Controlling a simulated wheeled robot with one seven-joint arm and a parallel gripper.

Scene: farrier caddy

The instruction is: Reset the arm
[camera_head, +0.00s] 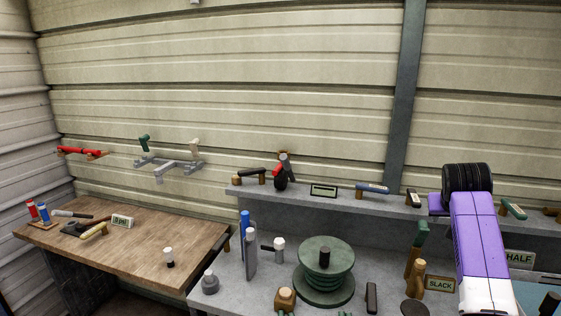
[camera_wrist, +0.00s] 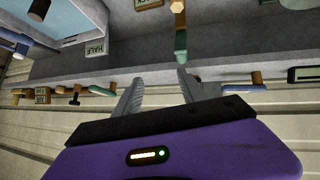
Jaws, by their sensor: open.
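My arm (camera_head: 478,235), purple with a black ribbed joint at its top and a white lower part, stands over the right side of the grey bench in the head view. My gripper fingers do not show clearly there. In the wrist view, my gripper (camera_wrist: 158,80) has its two grey fingers spread apart with nothing between them. A green-and-wooden handled tool (camera_wrist: 181,42) appears just beyond the right finger; I see no contact with it. The wrist picture looks upside down.
The grey bench (camera_head: 222,298) holds a green spool (camera_head: 325,265), blue-and-grey cylinders (camera_head: 248,245) and a SLACK sign (camera_head: 440,284). A raised ledge (camera_head: 340,203) behind carries several tools. A wooden table (camera_head: 150,235) stands left. The wall above is largely clear.

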